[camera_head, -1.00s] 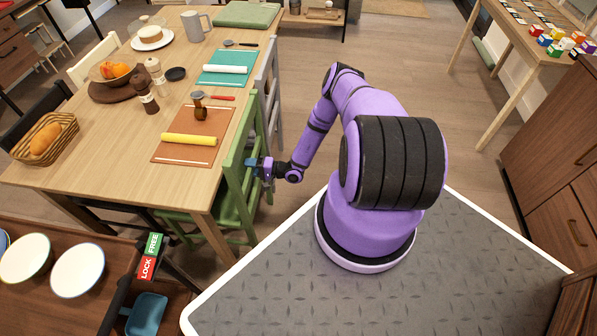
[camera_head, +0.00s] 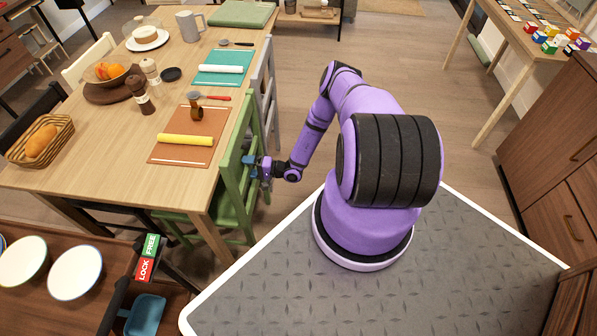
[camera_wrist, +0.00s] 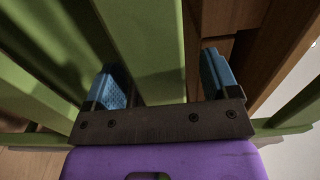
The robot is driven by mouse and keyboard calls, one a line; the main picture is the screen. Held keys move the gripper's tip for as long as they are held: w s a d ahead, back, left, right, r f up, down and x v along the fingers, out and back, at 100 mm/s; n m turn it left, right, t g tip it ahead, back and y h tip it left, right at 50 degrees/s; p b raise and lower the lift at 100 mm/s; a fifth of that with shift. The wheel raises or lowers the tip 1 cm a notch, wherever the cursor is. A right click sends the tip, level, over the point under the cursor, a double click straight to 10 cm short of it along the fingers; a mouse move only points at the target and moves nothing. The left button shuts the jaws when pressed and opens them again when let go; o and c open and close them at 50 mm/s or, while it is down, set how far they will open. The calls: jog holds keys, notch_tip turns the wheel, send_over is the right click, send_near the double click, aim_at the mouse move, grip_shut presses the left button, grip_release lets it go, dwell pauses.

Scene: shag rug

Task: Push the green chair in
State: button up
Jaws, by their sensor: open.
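The green chair (camera_head: 232,185) stands at the right side of the dining table (camera_head: 95,135), its back upright along the table edge and its seat partly under the tabletop. My gripper (camera_head: 254,166) is at the outer face of the chair's back. In the wrist view, the blue fingers of my gripper (camera_wrist: 165,82) are apart, one on each side of a green slat (camera_wrist: 145,45) of the chair. I cannot tell whether the fingers touch the slat. The lower legs of the chair are partly hidden.
A grey chair (camera_head: 264,85) stands just beyond the green one. A brown cart (camera_head: 115,255) with white bowls (camera_head: 75,271) is at the lower left. Wooden cabinets (camera_head: 548,160) stand at right. Open floor (camera_head: 440,110) lies beyond my arm.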

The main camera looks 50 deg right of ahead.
jog(key=v, duration=1.1)
jog(key=shift+s, duration=0.15)
jog(key=shift+d, duration=0.15)
